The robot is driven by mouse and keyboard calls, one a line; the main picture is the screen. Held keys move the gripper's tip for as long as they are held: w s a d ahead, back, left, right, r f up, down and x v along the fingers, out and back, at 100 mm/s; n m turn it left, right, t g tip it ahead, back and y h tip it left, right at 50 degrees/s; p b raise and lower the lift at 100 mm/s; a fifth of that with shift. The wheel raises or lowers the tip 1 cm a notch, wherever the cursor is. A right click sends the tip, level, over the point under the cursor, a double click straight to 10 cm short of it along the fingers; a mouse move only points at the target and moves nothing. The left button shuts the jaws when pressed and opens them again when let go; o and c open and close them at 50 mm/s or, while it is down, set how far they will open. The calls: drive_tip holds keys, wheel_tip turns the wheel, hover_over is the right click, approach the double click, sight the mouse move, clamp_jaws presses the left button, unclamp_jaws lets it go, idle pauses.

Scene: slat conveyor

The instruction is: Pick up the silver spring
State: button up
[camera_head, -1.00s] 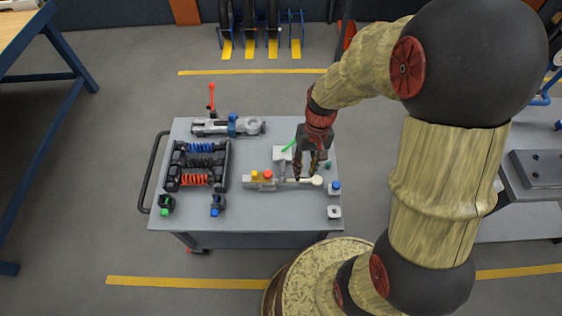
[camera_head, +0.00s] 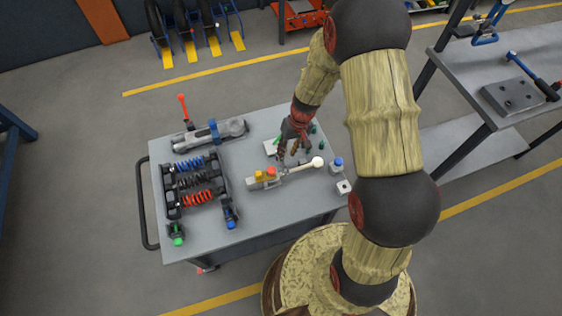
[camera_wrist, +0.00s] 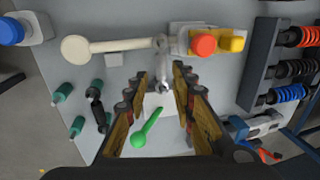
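A black rack (camera_head: 197,188) on the cart holds a blue spring (camera_head: 189,163), a dark spring (camera_head: 190,180) and a red spring (camera_head: 196,197). None of them looks plainly silver; the middle one looks dark grey to black. In the wrist view the red (camera_wrist: 300,37), dark (camera_wrist: 297,68) and blue (camera_wrist: 287,93) springs show at the right. My gripper (camera_head: 288,158) is above the cart's right half, well right of the rack. In the wrist view my gripper (camera_wrist: 160,74) is open; a grey metal part (camera_wrist: 163,62) shows between its fingertips, and I cannot tell whether they touch it.
A clamp with red knob (camera_head: 271,170), yellow block and cream ball handle (camera_head: 317,162) lies near my gripper. A green lever (camera_wrist: 148,128) is on a pale plate. A grey tool (camera_head: 211,132) and red-handled lever (camera_head: 183,107) are at the back. Blue-topped (camera_head: 230,222) and green-topped (camera_head: 177,236) parts stand in front.

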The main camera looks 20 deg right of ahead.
drive_tip(key=f+b, duration=0.1)
drive_tip(key=f, duration=0.1)
drive_tip(key=a+f, duration=0.1)
drive_tip(key=f, duration=0.1)
drive_tip(key=f+b, duration=0.1)
drive_tip(key=f, duration=0.1)
drive_tip(key=shift+w+a+f+b, duration=0.25)
drive_tip(key=shift+f+b, duration=0.05)
drive_tip(key=shift+r, duration=0.1)
drive_tip(key=shift+c, duration=0.8)
drive_tip(key=c, duration=0.4)
clamp_jaws()
